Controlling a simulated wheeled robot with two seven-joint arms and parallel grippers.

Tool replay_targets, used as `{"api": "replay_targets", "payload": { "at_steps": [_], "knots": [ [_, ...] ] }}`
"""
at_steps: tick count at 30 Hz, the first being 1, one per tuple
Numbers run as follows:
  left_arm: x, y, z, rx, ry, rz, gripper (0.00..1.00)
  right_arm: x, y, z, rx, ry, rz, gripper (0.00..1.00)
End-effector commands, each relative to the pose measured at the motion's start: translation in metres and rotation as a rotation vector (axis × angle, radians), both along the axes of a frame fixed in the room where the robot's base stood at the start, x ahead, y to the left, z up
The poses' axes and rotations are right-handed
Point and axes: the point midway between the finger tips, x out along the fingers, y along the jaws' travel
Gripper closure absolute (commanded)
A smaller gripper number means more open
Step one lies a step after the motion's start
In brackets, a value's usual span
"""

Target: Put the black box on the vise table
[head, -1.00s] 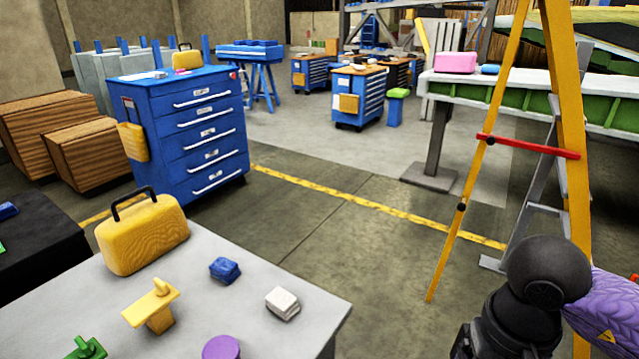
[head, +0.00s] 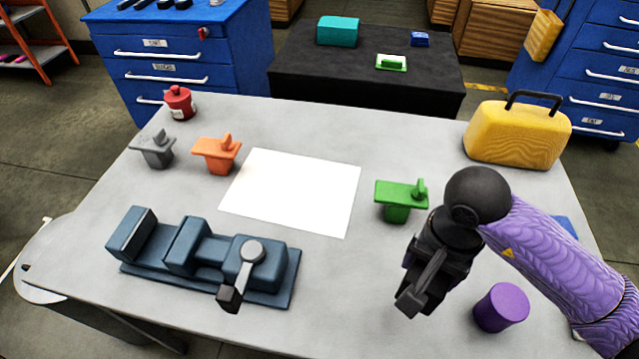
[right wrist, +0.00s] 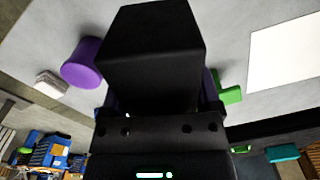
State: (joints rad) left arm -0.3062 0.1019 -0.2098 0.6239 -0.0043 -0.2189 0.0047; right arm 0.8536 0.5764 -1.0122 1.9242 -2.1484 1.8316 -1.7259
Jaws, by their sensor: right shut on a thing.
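The vise table (head: 330,315) is a light grey table filling the middle of the head view, with a blue-grey vise (head: 200,250) on its left part. My right gripper (head: 422,285) is over the right half of the table, left of a purple cylinder (head: 500,308). It is shut on the black box (right wrist: 150,55), which fills the top middle of the right wrist view. In the head view the box is hard to tell from the dark gripper. The fingertips are mostly hidden behind the box in the wrist view. My left gripper is not in view.
On the table are a white sheet (head: 292,190), a green part (head: 400,198), an orange part (head: 216,152), a grey part (head: 153,149), a red container (head: 180,103) and a yellow case (head: 518,135). The front middle is bare. A black table (head: 365,70) stands behind.

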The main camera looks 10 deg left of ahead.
Motion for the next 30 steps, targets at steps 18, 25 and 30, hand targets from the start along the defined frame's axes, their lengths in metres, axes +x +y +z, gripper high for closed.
{"api": "replay_targets", "payload": {
  "at_steps": [18, 25, 30],
  "knots": [
    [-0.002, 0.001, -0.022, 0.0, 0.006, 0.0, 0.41, -0.003, 0.004, -0.088, -0.001, 0.004, -0.031, 0.92],
    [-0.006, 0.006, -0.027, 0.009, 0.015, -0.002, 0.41, -0.002, 0.004, -0.108, 0.0, -0.001, -0.029, 0.92],
    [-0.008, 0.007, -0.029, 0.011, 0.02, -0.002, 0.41, -0.002, 0.004, -0.11, 0.0, -0.001, -0.029, 0.92]
  ]
}}
